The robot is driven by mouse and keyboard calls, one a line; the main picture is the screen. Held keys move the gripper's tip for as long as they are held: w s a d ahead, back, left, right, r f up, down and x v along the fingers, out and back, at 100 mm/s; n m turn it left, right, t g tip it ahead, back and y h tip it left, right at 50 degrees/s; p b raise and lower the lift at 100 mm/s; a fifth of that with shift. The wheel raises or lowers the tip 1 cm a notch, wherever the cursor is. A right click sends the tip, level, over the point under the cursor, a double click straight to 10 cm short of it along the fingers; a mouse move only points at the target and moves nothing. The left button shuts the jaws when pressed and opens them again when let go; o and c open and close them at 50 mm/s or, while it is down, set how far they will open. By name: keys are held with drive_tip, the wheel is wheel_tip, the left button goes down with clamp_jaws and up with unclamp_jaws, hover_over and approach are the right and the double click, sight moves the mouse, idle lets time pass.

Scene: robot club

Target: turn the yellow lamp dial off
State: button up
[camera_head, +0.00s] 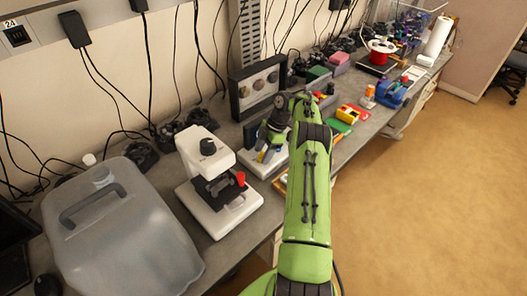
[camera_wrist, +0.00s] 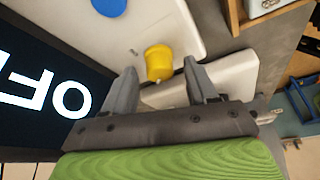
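The yellow lamp dial (camera_wrist: 158,62) is a short cylinder standing up from a white device panel (camera_wrist: 185,20) in the wrist view. My gripper (camera_wrist: 160,70) is open, with one finger on each side of the dial and a visible gap to each. Whether the fingertips reach down around the dial or stay above it, I cannot tell. A blue dial (camera_wrist: 110,6) sits on the same panel. In the head view, my gripper (camera_head: 265,143) is over the white device (camera_head: 257,170), with a bit of yellow showing under it.
A dark panel (camera_wrist: 35,55) with large white letters, partly cut off, lies beside the device. A white microscope (camera_head: 215,185) with a red knob and a large grey jug (camera_head: 120,240) stand at left.

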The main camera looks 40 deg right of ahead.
drive_tip(key=shift+r, duration=0.1)
drive_tip(key=p+v, duration=0.7)
drive_tip(key=v, duration=0.8)
drive_tip(key=shift+d+r+p, duration=0.15)
drive_tip(key=shift+r+p, duration=0.15)
drive_tip(key=shift+p, duration=0.05)
drive_tip(key=shift+f, duration=0.15)
